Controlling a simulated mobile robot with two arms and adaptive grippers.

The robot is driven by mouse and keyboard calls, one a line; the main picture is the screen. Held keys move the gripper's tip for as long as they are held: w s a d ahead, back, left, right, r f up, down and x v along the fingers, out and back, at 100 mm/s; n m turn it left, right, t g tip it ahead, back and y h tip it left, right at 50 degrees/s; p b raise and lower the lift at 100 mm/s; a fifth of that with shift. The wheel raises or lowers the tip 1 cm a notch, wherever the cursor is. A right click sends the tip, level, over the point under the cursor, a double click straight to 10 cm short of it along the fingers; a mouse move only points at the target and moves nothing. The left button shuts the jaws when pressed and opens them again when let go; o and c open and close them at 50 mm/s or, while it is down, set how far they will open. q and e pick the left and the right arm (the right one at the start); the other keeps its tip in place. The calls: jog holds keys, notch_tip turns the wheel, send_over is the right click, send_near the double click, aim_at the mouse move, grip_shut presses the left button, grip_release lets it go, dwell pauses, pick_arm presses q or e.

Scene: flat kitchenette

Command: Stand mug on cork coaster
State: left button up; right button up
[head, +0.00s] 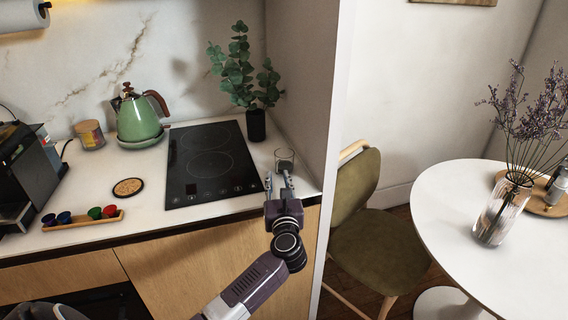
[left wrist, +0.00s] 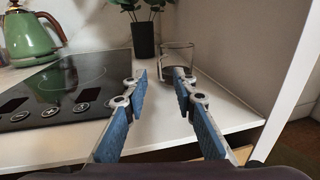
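The mug (head: 285,158) is clear glass and stands upright on the counter, right of the cooktop and near the side wall. In the left wrist view the glass mug (left wrist: 176,54) shows just beyond the fingertips, partly behind the right-hand finger. My left gripper (head: 278,181) is open and empty, reaching over the counter's front edge on the near side of the mug. Its two spread fingers also show in the left wrist view (left wrist: 160,76). The round cork coaster (head: 127,187) lies flat and bare on the counter, left of the cooktop. My right gripper is not in view.
A black cooktop (head: 210,163) lies between coaster and mug. A green kettle (head: 138,119), a jar (head: 89,135) and a potted plant (head: 256,125) stand behind. A wooden tray (head: 85,220) with several coloured capsules lies in front of the coaster. A coffee machine (head: 28,170) stands far left.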

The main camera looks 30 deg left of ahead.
aim_at(283, 164)
pick_arm(q)
jog(key=shift+x, duration=1.5)
jog(key=shift+s, duration=0.1)
grip_shut()
